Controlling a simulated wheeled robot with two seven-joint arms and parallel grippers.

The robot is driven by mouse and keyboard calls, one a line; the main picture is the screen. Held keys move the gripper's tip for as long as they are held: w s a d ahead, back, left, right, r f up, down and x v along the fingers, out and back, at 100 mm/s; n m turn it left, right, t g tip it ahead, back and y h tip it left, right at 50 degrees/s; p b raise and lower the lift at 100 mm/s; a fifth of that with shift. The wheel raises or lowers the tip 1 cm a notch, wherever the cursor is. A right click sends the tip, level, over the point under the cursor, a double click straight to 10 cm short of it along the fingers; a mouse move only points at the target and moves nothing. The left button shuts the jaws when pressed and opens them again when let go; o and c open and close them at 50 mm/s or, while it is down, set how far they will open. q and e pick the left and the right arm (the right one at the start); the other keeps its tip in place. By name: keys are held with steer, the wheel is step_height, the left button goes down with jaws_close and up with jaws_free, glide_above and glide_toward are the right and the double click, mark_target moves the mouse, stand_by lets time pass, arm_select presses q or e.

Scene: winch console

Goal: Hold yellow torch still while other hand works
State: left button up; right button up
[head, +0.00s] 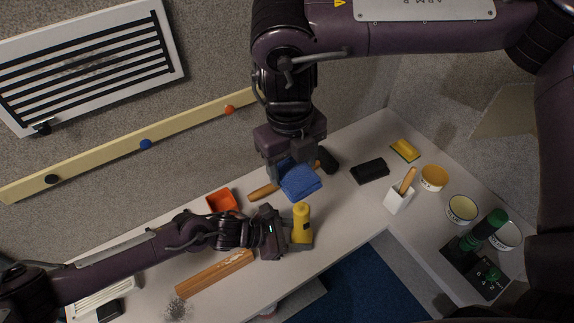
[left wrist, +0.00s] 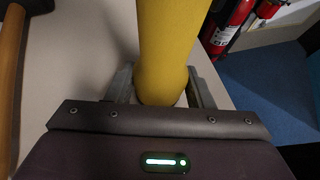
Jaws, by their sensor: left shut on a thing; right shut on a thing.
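The yellow torch (head: 302,222) stands roughly upright near the front edge of the table (head: 335,225). My left gripper (head: 288,234) is shut on it. In the left wrist view the yellow torch (left wrist: 168,45) runs up between the two fingers of my left gripper (left wrist: 160,88); its far end is cut off. My right gripper (head: 292,170) reaches down from above, behind the torch, and is shut on a folded blue cloth (head: 301,184). Its fingertips are partly hidden by the cloth. The cloth and the torch are apart.
A wooden-handled hammer (head: 263,191) lies behind the cloth, partly covered. A white holder (head: 397,200), bowls (head: 461,209) and a black-green lever console (head: 475,252) stand right.

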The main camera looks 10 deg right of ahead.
steer(key=shift+d+f, duration=0.1)
steer(key=shift+d, duration=0.05)
steer(key=shift+f, duration=2.85)
steer(key=shift+d+f, duration=0.1)
steer(key=shift+f, duration=0.9)
arm_select(q)
steer(key=shift+r, duration=0.1)
arm_select(e)
steer(key=shift+s+d+r, duration=0.1)
steer(key=shift+s+d, duration=0.2)
steer(key=shift+s, duration=0.7)
steer(key=shift+s+d, duration=0.25)
steer(key=shift+s, duration=0.7)
steer(key=shift+w+a, duration=0.2)
steer(key=shift+w, duration=0.45)
steer(key=shift+w+a, duration=0.2)
steer(key=shift+w, duration=0.5)
steer(key=shift+w+a, duration=0.2)
steer(key=shift+w, duration=0.45)
steer(key=shift+a+r, duration=0.1)
steer(key=shift+r, duration=2.85)
